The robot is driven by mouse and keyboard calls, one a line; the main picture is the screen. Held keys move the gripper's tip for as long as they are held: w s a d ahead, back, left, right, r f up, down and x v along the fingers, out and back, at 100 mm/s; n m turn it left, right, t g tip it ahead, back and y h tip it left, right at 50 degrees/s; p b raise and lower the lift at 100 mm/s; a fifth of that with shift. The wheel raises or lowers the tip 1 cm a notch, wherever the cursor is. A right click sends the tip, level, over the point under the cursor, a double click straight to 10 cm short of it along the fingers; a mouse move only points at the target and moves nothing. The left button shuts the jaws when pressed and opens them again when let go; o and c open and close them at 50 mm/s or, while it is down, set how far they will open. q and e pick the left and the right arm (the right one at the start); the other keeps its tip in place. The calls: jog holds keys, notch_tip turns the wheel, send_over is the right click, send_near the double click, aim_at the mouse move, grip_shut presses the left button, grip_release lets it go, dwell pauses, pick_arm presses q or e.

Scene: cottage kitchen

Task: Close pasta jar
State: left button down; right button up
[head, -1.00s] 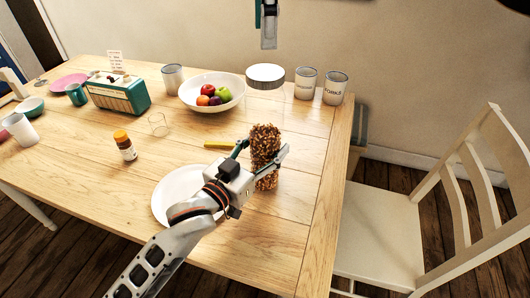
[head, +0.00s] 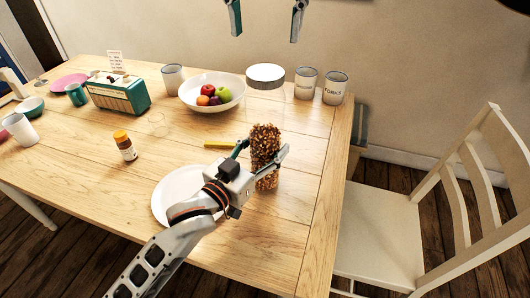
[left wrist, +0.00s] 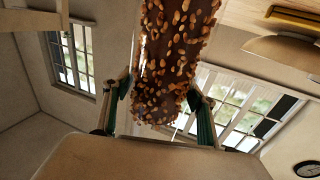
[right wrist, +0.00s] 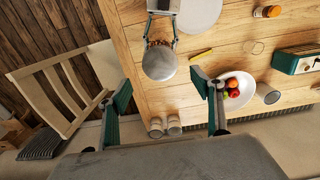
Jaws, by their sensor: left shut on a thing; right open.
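The pasta jar (head: 265,170) stands upright near the right end of the table, brown pasta showing through its clear wall. My left gripper (head: 264,150) is shut around it from the front; the left wrist view shows the fingers on both sides of the pasta (left wrist: 165,70). The round pale grey lid (head: 265,74) is level, in line above the pasta at the jar's top; the right wrist view also shows the lid (right wrist: 159,63) over it. The clear glass hardly shows, so I cannot tell how tightly the lid sits. My right gripper (head: 265,38) is open and empty above the lid.
A fruit bowl (head: 212,104) and two labelled tins (head: 335,88) stand behind the jar. A white plate (head: 172,190) lies beneath my left arm; something yellow (head: 219,145) lies left of the jar. A chair (head: 400,225) stands right of the table.

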aim_at(265, 72)
jog(key=shift+f, duration=4)
